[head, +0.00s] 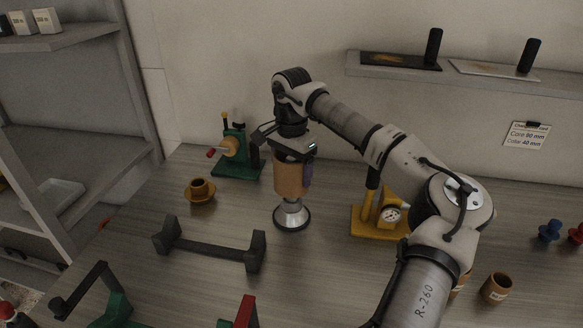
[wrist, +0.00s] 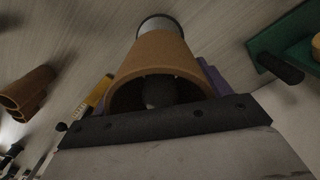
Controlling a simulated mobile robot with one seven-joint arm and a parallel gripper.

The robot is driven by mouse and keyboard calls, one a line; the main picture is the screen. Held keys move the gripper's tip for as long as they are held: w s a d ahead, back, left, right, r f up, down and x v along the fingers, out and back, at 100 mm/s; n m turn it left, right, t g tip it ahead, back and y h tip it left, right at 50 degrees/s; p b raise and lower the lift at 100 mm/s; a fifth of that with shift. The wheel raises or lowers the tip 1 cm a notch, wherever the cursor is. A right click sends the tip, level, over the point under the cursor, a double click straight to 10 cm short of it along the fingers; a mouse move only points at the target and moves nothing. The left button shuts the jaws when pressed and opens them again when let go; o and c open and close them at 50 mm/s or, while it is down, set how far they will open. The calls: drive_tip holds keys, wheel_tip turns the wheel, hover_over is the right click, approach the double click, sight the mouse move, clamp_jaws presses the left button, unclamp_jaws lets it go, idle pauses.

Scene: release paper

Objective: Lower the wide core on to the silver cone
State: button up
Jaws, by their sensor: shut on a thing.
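The wide core (head: 289,179) is a brown cardboard tube held upright in my gripper (head: 293,165). The gripper points down and is shut on the tube near its upper end. The silver cone (head: 291,215) stands on the table directly below the core, on a round dark-edged base. The core's lower end is at the cone's top; I cannot tell whether they touch. In the wrist view I look along the core (wrist: 157,58) from its open top. A rounded grey shape shows inside its opening, and the cone's pale base (wrist: 160,22) shows past its far end.
A green device (head: 237,155) and a brown flanged piece (head: 200,191) stand to the left. A dark bar stand (head: 209,249) is in front. A yellow gauge stand (head: 372,222) is at right, partly behind my arm. A small brown core (head: 496,288) stands at front right.

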drive_tip(key=shift+f+b, duration=0.7)
drive_tip(key=shift+f, duration=0.6)
drive_tip(key=shift+r, duration=0.1)
drive_tip(key=shift+r+p, duration=4.25)
drive_tip(key=shift+r, duration=1.65)
drive_tip(key=shift+f+b, duration=1.7)
drive_tip(key=shift+f, duration=1.35)
